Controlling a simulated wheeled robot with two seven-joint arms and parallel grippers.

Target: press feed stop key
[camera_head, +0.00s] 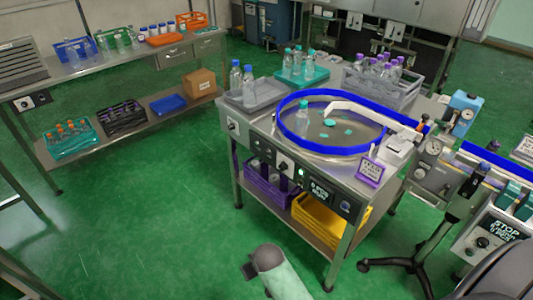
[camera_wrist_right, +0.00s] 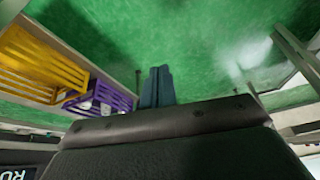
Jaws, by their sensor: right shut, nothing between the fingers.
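I cannot single out a key marked feed stop. At the lower right in the head view, a grey control box with a dark knob (camera_head: 483,242) carries a sign reading STOP (camera_head: 502,229); its smaller lettering is too small to read. The rotary-table bench has a front panel with a black lettered plate (camera_head: 319,190), a green light (camera_head: 300,172) and a dark knob (camera_head: 284,166). My right gripper (camera_wrist_right: 157,87) is shut and empty in the right wrist view, over green floor and touching nothing visible. One of my arms shows at the bottom centre of the head view. My left gripper is not identifiable.
The blue-rimmed turntable (camera_head: 335,151) holds a bottle and loose caps. A purple crate (camera_head: 268,187) and yellow crate (camera_head: 318,220) sit on the bench's lower shelf. A black tripod stand (camera_head: 430,240) is at right. The green floor left of the bench is clear.

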